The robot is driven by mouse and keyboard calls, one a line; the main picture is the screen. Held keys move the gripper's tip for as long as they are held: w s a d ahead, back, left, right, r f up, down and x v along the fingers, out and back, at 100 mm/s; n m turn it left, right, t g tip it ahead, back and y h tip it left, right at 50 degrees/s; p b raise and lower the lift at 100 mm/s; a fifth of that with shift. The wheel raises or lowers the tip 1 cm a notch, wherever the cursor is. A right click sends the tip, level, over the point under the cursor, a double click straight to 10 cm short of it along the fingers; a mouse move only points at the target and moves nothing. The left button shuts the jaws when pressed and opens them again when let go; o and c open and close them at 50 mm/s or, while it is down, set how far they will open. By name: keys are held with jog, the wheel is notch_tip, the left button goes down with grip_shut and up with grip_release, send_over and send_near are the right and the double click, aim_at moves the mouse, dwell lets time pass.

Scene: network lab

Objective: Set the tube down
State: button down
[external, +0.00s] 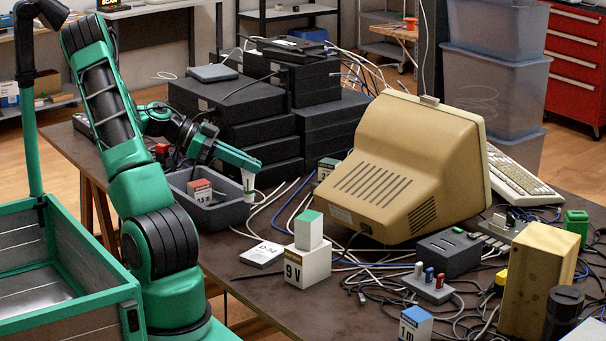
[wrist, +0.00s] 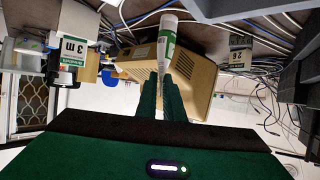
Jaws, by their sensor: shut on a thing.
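The tube (external: 248,183) is white with a green label. In the external view it hangs below the tips of my gripper (external: 247,166), at the right end of the grey bin (external: 238,212). I cannot tell whether it touches the bin or the table. In the wrist view the tube (wrist: 166,42) points away from my gripper (wrist: 161,88), and its near end is between the two dark green fingers. My gripper is shut on it.
A red-and-white box (external: 200,191) is in the bin. A beige monitor (external: 400,165), cables and a white 9V box (external: 307,266) crowd the table to the right. Black stacked units (external: 240,120) stand behind. The brown table (external: 225,262) is bare near its front left edge.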

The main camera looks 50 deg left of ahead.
jog(key=s+d+m+g+h, duration=0.25)
jog(key=s+m+g, duration=0.2)
jog(key=s, duration=0.45)
jog(key=shift+m+h, duration=0.25)
jog(key=shift+h, duration=0.1)
jog(key=shift+s+a+f, duration=0.1)
jog(key=shift+a+f, duration=0.1)
jog(key=shift+f, duration=1.9)
jog(key=shift+a+f, duration=0.15)
jog(key=shift+f, duration=1.9)
jog(key=c, duration=1.9)
grip_release()
jog(key=shift+o, duration=0.2)
jog(key=v, duration=1.2)
